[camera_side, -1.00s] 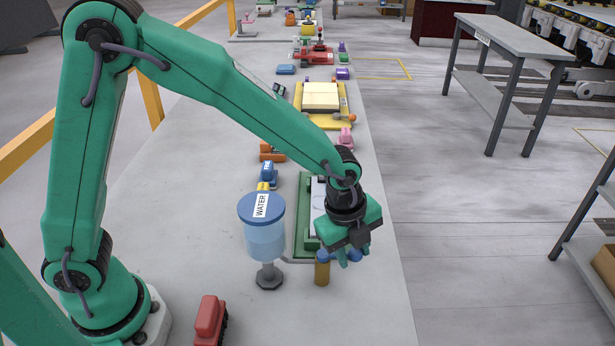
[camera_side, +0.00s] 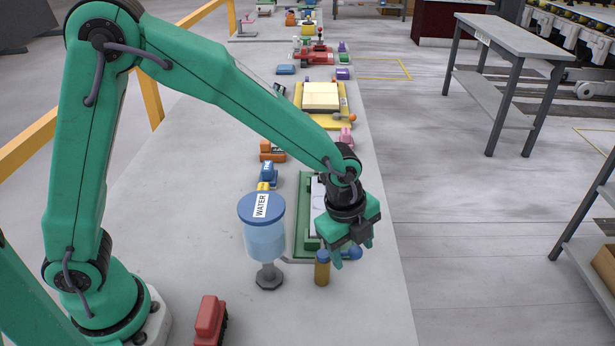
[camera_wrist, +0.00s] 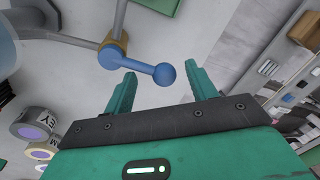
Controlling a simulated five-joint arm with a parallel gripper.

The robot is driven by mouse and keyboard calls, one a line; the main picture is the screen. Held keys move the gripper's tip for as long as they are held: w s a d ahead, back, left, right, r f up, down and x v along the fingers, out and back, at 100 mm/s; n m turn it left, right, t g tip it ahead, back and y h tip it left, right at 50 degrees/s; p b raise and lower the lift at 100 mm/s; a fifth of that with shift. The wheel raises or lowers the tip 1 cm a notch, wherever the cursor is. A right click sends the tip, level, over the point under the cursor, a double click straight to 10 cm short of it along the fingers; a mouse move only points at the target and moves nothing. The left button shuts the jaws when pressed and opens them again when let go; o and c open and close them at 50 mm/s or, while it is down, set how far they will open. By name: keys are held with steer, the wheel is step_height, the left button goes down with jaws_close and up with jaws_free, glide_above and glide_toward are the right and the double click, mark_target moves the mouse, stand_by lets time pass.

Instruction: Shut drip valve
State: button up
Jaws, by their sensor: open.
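The drip valve has a brass body (camera_side: 322,272) and a blue lever ending in a ball knob (camera_side: 355,253). In the wrist view the brass fitting (camera_wrist: 115,40) sits on a grey pipe, and the blue lever (camera_wrist: 137,63) points right, towards my gripper. My gripper (camera_side: 353,257) is open and empty. In the wrist view its fingertips (camera_wrist: 163,70) stand on either side of the ball knob, with a gap on each side. The blue water tank (camera_side: 264,240), labelled WATER, stands left of the valve. In the side view a finger partly hides the lever.
A green tray (camera_side: 304,215) lies behind the valve, and a red block-like object (camera_side: 209,320) sits at the front left. Several coloured items line the slab farther back. The slab's right edge is close to my gripper. The front of the slab is mostly clear.

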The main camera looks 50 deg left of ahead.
mark_target(343, 255)
step_height(343, 255, up, 8)
steer(key=s, duration=0.1)
steer(key=shift+s+a+f, duration=0.15)
steer(key=shift+a+f, duration=0.05)
steer(key=shift+a, duration=0.15)
steer(key=shift+a, duration=0.1)
stand_by(0.3)
steer(key=shift+a+r, duration=0.15)
steer(key=shift+r, duration=0.05)
steer(key=s+a+r+n+t, duration=0.2)
steer(key=s+a+r+n, duration=0.4)
steer(key=a+r+n, duration=0.35)
steer(key=s+a+n+t+y, duration=0.1)
steer(key=s+a+n, duration=0.8)
steer(key=s+n, duration=0.1)
steer(key=shift+a+f+n+t, duration=0.3)
steer(key=shift+f+n, duration=0.05)
steer(key=shift+f, duration=0.05)
stand_by(0.3)
